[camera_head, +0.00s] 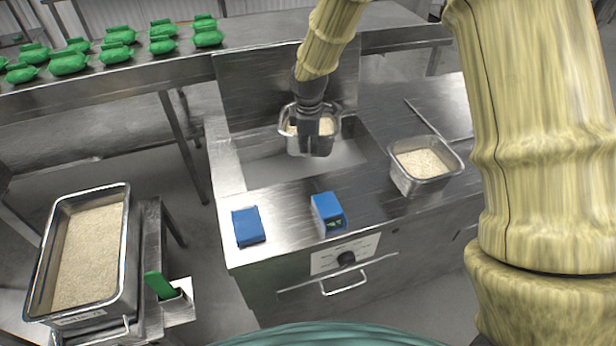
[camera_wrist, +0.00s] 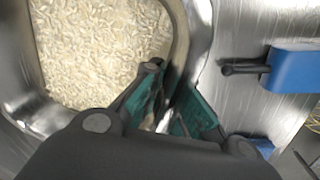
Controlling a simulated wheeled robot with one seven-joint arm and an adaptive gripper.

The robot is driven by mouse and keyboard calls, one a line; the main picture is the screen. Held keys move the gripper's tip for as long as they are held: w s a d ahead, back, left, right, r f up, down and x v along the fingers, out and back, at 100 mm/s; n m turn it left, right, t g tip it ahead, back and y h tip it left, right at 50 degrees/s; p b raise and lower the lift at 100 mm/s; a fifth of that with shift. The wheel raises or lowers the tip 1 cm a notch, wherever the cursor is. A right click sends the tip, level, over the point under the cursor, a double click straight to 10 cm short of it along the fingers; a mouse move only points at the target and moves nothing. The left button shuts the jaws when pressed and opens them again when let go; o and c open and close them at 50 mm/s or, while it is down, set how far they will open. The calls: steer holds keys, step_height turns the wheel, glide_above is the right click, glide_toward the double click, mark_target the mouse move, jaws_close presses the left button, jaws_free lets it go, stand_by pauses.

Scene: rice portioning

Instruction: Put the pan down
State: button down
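A small steel pan (camera_head: 296,143) with rice in it is at the well (camera_head: 350,160) of the steel counter. My gripper (camera_head: 316,150) points down at its near wall and hides part of it. In the wrist view, the pan's rim (camera_wrist: 178,45) runs between the two teal-padded fingers (camera_wrist: 172,115), which are closed around it. The rice (camera_wrist: 95,50) fills the upper left of that view. The pan looks about level. I cannot tell whether its base hangs clear or rests on something.
A second steel pan (camera_head: 408,182) of rice stands on the counter right of the well. Two blue items, a flat one (camera_head: 248,226) and a boxy one (camera_head: 327,212), sit at the front. A large rice tray (camera_head: 126,225) stands at left. Green bags (camera_head: 120,35) line the back table.

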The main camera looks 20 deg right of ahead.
mark_target(308, 156)
steer(key=f, duration=0.1)
steer(key=w+f, duration=0.1)
steer(key=f, duration=0.1)
steer(key=shift+w+b, duration=0.25)
steer(key=shift+b, duration=0.15)
steer(key=shift+s+f, duration=0.3)
steer(key=shift+s, duration=0.05)
steer(key=shift+w+a+f+p, duration=0.1)
steer(key=shift+f+p, duration=0.5)
steer(key=shift+f, duration=1.75)
steer(key=shift+w+f+p, duration=0.1)
steer(key=shift+f+p, duration=0.45)
steer(key=shift+f, duration=1.75)
steer(key=shift+f, duration=0.1)
steer(key=c, duration=2)
jaws_free()
steer(key=shift+s+f, duration=0.1)
steer(key=o, duration=0.4)
steer(key=shift+c, duration=0.2)
